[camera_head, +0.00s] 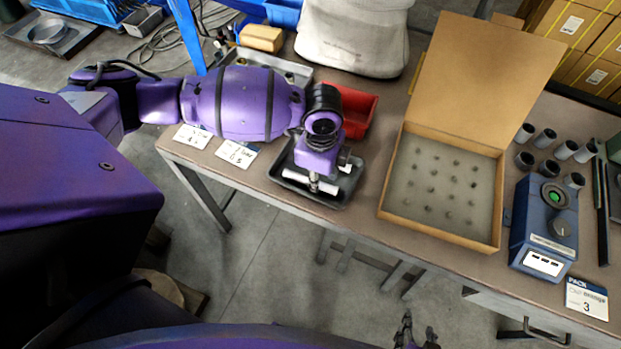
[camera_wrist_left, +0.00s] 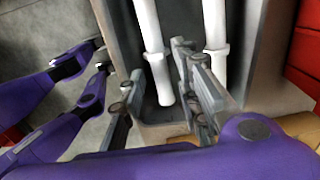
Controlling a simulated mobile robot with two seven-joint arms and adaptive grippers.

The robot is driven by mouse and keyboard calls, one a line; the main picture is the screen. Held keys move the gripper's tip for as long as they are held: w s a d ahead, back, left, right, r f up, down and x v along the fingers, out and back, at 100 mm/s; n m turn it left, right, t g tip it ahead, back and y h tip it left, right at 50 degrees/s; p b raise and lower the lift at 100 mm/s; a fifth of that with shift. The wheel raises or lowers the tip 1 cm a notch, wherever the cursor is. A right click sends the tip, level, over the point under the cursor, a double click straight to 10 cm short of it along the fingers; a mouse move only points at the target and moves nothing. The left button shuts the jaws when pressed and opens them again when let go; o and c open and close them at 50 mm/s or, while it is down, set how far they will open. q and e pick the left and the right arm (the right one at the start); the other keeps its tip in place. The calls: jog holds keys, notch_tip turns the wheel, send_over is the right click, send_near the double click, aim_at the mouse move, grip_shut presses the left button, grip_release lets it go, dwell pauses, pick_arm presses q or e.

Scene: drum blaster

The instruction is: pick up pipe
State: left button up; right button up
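Two white pipes lie side by side in a dark tray (camera_head: 333,198) at the table's front edge. In the left wrist view the left pipe (camera_wrist_left: 149,35) and the right pipe (camera_wrist_left: 215,30) each have a raised collar. My left gripper (camera_wrist_left: 158,105) is open, with one finger on each side of the left pipe's near end; I cannot tell whether they touch it. In the head view my left gripper (camera_head: 316,182) is over the tray and covers part of the pipes. My right gripper (camera_head: 417,338) is at the bottom edge, partly cut off, its fingers apart and empty.
An open cardboard box (camera_head: 440,190) with a grey foam insert stands right of the tray. A red bin (camera_head: 357,108) is behind the tray. A blue device (camera_head: 544,225) and several grey cylinders stand further right. Label cards (camera_head: 237,153) lie left of the tray.

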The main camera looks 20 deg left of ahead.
pick_arm(q)
notch_tip(320, 180, down, 2)
jog(key=shift+w, duration=0.1)
jog(key=c, duration=0.6)
grip_shut()
pick_arm(e)
jog(key=shift+w+a+r, duration=0.25)
jog(key=shift+w, duration=0.4)
